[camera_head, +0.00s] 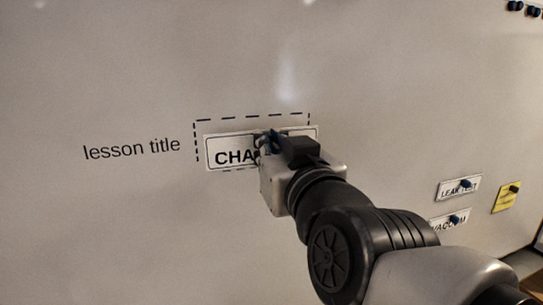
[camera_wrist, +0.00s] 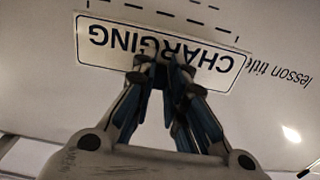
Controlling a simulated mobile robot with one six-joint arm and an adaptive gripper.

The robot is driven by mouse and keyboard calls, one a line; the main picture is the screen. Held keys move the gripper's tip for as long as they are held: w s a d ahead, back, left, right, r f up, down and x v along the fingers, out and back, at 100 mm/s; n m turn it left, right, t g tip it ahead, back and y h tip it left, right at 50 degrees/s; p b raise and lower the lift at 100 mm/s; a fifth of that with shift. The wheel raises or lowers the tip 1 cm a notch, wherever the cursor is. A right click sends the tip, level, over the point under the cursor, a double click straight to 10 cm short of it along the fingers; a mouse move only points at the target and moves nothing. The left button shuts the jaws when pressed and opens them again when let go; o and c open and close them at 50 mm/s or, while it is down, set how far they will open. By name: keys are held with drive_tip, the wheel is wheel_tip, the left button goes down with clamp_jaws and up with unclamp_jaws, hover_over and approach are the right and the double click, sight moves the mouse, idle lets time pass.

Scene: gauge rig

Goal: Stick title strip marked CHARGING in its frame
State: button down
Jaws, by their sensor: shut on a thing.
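The white title strip marked CHARGING (camera_head: 228,157) has a dark border and is held at the whiteboard; my arm covers most of its right part. In the wrist view the strip (camera_wrist: 110,35) appears upside down with its whole word readable. The dashed frame (camera_head: 250,118) is drawn on the board beside the words "lesson title". The strip overlaps this frame but sits shifted to the right and a little low, its right end past the frame's right side. My gripper (camera_wrist: 163,68) is shut on the strip near its middle edge. I cannot tell whether the strip touches the board.
At the lower right of the board are a LEAK TEST strip (camera_head: 450,192), a VACUUM strip (camera_head: 440,223) and a yellow note (camera_head: 503,203), each with a dark magnet. More dark magnets (camera_head: 516,6) are at the top right. The board around the frame is clear.

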drive_tip(key=shift+b+x, duration=0.45)
drive_tip(key=shift+x, duration=1.95)
drive_tip(key=shift+w+a, duration=0.2)
drive_tip(key=shift+w, duration=0.5)
drive_tip(key=c, duration=1.7)
unclamp_jaws()
drive_tip(key=shift+s, duration=0.15)
drive_tip(key=shift+o, duration=0.8)
drive_tip(key=shift+o, duration=0.6)
drive_tip(key=o, duration=0.5)
drive_tip(key=shift+c, duration=0.2)
